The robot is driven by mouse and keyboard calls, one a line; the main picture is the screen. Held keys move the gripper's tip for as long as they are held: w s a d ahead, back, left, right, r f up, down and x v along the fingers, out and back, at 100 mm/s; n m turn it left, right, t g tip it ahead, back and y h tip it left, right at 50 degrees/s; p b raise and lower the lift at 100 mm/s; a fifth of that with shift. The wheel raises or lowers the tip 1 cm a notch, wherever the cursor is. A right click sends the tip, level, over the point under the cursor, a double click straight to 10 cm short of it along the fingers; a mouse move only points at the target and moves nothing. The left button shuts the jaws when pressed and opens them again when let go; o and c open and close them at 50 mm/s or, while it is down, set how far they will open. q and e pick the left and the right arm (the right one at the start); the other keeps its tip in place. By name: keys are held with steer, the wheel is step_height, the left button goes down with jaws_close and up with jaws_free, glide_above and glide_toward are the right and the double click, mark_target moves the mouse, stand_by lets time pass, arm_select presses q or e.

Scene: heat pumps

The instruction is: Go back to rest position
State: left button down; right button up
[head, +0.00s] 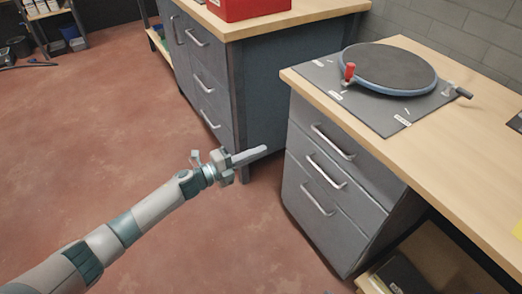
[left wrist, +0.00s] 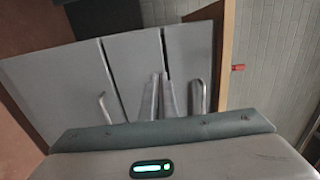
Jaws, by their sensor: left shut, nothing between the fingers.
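My left gripper (head: 250,155) is stretched out over the floor in the head view, in front of the gap between two drawer cabinets. Its fingers are together with nothing between them. In the left wrist view the fingers (left wrist: 162,97) show in front of the grey drawers. The gripper appears apart from the cabinets. My right gripper is not in view.
A grey drawer cabinet (head: 329,200) stands under a wooden worktop (head: 462,134), which holds a round dark disc (head: 390,68) with a red knob (head: 349,71). Another cabinet (head: 262,95) carries a red box (head: 245,8). Open red floor (head: 90,130) lies left.

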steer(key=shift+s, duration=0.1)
